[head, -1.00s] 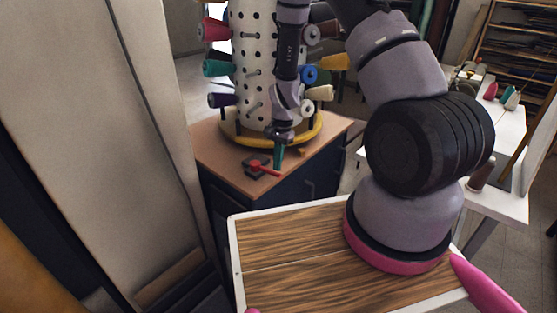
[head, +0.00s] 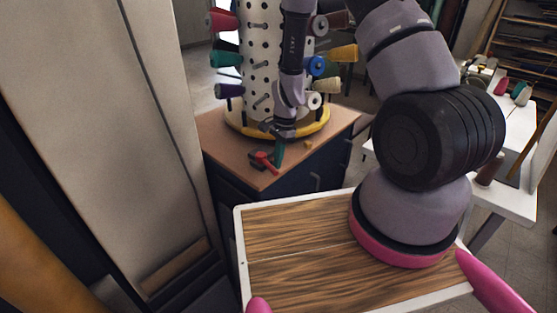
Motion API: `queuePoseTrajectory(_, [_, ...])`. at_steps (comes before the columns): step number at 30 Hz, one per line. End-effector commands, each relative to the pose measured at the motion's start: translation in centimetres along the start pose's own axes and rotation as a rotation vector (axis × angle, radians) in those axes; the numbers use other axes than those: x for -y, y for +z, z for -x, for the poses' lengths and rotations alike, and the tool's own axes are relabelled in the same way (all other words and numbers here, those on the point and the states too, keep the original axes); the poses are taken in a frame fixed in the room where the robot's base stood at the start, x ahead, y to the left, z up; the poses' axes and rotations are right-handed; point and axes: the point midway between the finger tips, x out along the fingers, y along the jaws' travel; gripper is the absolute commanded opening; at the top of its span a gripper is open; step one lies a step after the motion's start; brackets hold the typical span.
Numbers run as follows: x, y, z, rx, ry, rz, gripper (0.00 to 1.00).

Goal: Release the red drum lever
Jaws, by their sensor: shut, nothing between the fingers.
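The red lever (head: 265,162) sits on a small dark base on the brown cabinet top, in front of the drum. Its handle slants toward the front right. The drum (head: 262,75) is a white perforated cylinder with a yellow bottom ring (head: 300,132). My gripper (head: 279,155) points down just right of the lever, its teal fingers shut with nothing between them. The fingertips are close to the red handle; I cannot tell whether they touch it. The arm hides part of the drum.
Several coloured thread cones, such as a green one (head: 225,59), stick out from the drum. The dark cabinet (head: 290,185) carries it. A tall beige panel (head: 100,120) stands close at the left. White tables (head: 513,200) stand at the right.

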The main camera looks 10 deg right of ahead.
Motion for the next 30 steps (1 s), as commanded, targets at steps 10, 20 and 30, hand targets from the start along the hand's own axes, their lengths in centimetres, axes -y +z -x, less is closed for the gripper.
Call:
queuePoseTrajectory(10, [0.0, 0.0, 0.1, 0.001, 0.0, 0.001, 0.0])
queuePoseTrajectory(20, [0.0, -2.7, 3.5, -0.002, -0.005, 0.005, 0.0])
queuePoseTrajectory(30, [-0.2, -2.5, 10.6, 0.0, -0.003, 0.004, 0.0])
